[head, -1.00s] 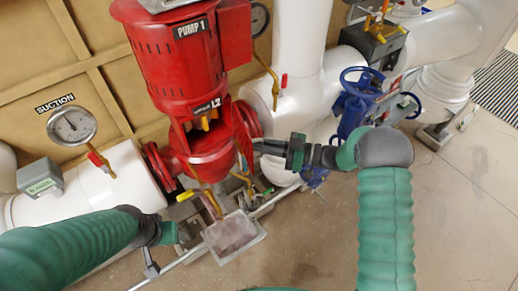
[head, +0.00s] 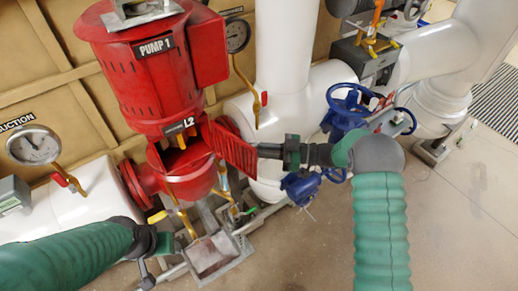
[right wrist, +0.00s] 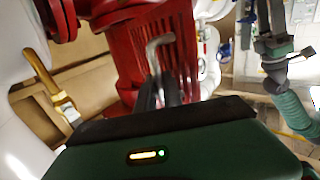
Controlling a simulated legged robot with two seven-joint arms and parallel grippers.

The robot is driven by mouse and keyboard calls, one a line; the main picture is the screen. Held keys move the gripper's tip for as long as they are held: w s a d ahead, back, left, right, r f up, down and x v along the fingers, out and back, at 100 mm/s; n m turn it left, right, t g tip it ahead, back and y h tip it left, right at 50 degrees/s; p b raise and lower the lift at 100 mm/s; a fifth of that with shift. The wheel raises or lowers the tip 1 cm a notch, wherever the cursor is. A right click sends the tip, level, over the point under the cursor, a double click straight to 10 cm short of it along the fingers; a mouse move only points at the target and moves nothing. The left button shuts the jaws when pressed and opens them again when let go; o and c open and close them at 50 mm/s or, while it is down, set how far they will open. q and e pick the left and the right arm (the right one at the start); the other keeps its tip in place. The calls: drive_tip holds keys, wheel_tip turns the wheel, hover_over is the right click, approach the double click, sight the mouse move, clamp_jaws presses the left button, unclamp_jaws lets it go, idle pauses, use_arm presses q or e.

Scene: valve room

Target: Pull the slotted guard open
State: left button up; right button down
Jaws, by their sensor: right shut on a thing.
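The red slotted guard (head: 232,150) stands out from the neck of the red pump (head: 165,65), to the right of the dark opening under the L2 label. Its slotted face shows in the head view. In the right wrist view the slotted guard (right wrist: 178,50) lies just past the fingers, with a grey bent handle (right wrist: 158,48) in front. My right gripper (head: 262,151) is at the guard's outer edge, shut on the handle; the fingers hide part of the grip. My left gripper (head: 162,243) is low at the left, away from the guard; its fingers are unclear.
A blue handwheel valve (head: 352,102) stands right of the guard. White pipes (head: 285,60) rise behind. A gauge (head: 34,146) is at the left, and a grey tray (head: 212,252) sits below the pump. The floor at the right is clear.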

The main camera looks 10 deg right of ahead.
drive_tip(key=shift+w, duration=0.2)
drive_tip(key=shift+r, duration=0.1)
drive_tip(key=c, duration=1.8)
unclamp_jaws()
drive_tip(key=shift+o, duration=0.2)
drive_tip(key=shift+a, duration=0.1)
drive_tip(key=shift+d, duration=0.2)
drive_tip(key=b+v, duration=0.3)
drive_tip(key=v, duration=1.3)
drive_tip(key=shift+d, duration=0.25)
